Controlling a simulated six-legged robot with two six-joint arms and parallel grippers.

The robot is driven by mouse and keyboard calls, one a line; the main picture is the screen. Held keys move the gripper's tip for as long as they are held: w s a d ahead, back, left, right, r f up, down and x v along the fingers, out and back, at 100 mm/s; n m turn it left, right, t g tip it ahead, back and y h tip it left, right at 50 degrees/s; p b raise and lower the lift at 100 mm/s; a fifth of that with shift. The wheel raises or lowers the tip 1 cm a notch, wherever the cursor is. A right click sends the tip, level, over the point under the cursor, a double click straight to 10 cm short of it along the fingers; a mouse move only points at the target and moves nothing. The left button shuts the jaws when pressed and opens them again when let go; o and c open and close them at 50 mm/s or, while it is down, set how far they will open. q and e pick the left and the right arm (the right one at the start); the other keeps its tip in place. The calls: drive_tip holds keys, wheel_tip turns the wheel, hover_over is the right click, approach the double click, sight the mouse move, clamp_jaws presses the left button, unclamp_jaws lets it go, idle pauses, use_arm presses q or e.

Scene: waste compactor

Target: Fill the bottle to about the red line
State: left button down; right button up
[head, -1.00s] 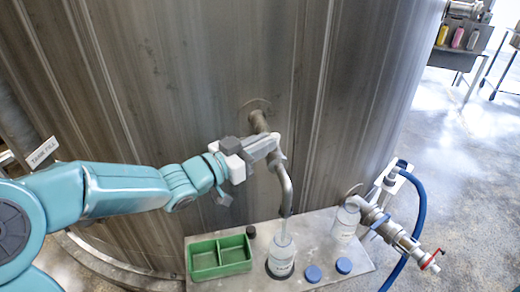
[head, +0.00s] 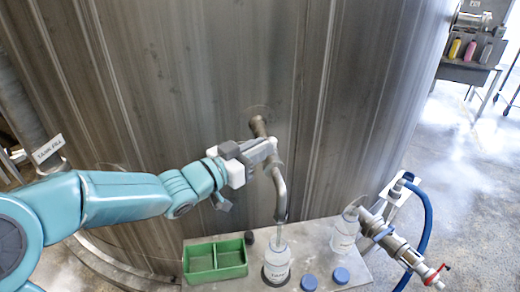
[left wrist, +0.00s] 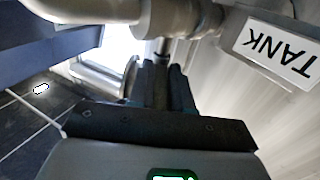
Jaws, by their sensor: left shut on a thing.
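A clear bottle with a label (head: 277,265) stands upright on a dark round base under the bent spout (head: 280,195) of the tank's tap. A thin pale column (head: 279,237) shows between the spout's end and the bottle; I cannot tell the liquid level, and no red line is distinguishable. My left gripper (head: 264,152) is shut on the tap's handle, above the spout. The handle is mostly hidden by the fingers. In the left wrist view the dark fingers (left wrist: 168,85) close in front of the tap's pipe (left wrist: 180,18). My right gripper is not in view.
A green two-part tray (head: 215,262), a small black cap (head: 249,238) and two blue caps (head: 309,282) (head: 341,275) are on the metal shelf. A second clear bottle (head: 345,235) stands by a valve with a red handle (head: 434,274) and a blue hose (head: 424,225). The tank wall is close behind.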

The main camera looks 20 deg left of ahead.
use_arm(q)
drive_tip(key=shift+a+r, duration=0.1)
drive_tip(key=shift+r, duration=0.15)
drive_tip(key=c, duration=1)
unclamp_jaws()
drive_tip(key=shift+s, duration=0.1)
drive_tip(key=shift+c, duration=0.2)
drive_tip(key=shift+s, duration=0.15)
drive_tip(key=shift+f, duration=0.15)
drive_tip(key=v, duration=1.6)
drive_tip(key=shift+b, duration=0.45)
drive_tip(key=shift+s+a, duration=0.1)
drive_tip(key=shift+a, duration=0.05)
